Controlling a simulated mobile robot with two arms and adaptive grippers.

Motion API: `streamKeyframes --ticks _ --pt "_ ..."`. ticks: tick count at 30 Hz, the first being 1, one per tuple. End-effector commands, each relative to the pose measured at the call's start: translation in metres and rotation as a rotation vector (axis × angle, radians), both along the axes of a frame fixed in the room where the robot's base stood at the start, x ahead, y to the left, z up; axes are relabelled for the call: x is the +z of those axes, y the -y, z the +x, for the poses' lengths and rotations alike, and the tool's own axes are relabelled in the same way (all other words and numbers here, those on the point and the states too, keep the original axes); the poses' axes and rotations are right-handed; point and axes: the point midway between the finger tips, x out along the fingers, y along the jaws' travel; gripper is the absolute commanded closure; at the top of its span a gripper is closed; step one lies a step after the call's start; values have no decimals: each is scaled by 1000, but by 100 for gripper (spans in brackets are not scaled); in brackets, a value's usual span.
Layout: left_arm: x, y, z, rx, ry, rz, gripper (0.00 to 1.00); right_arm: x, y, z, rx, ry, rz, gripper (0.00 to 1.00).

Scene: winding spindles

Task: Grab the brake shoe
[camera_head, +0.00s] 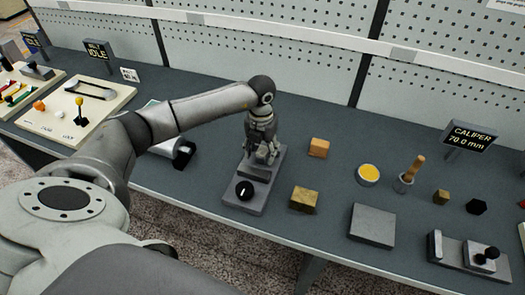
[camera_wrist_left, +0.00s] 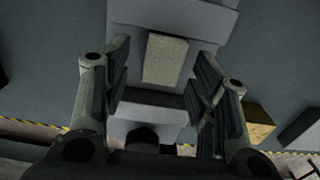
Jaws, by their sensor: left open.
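My left gripper (camera_head: 262,154) points down over a grey fixture (camera_head: 245,197) with a black knob near the front edge of the table. In the left wrist view the left gripper (camera_wrist_left: 163,70) is open, with one finger on each side of a small pale block (camera_wrist_left: 166,58). This block appears to be the brake shoe and sits on the grey fixture (camera_wrist_left: 140,106). Gaps show between the block and both fingers. In the head view the gripper largely hides the block. My right gripper is in neither view.
An orange block (camera_head: 319,148) and a brass-coloured block (camera_head: 304,200) stand right of the fixture. Further right are a yellow-filled cup (camera_head: 368,174), a cup with a wooden handle (camera_head: 410,175) and a grey plate (camera_head: 372,226). A pegboard wall (camera_head: 290,40) stands behind.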

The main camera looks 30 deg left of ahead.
Motion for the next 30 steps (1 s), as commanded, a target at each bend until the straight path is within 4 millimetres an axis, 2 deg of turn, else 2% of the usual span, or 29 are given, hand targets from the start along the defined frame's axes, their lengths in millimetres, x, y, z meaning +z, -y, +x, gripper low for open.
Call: streamKeyframes --ticks 7,8,19,30 --pt "-3 0 0 -1 1 0 46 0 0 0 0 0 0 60" --pt "-3 0 0 -1 1 0 49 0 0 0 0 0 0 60" --pt "-3 0 0 -1 1 0 96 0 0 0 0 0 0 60" --pt "3 0 1 0 3 0 96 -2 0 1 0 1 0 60"
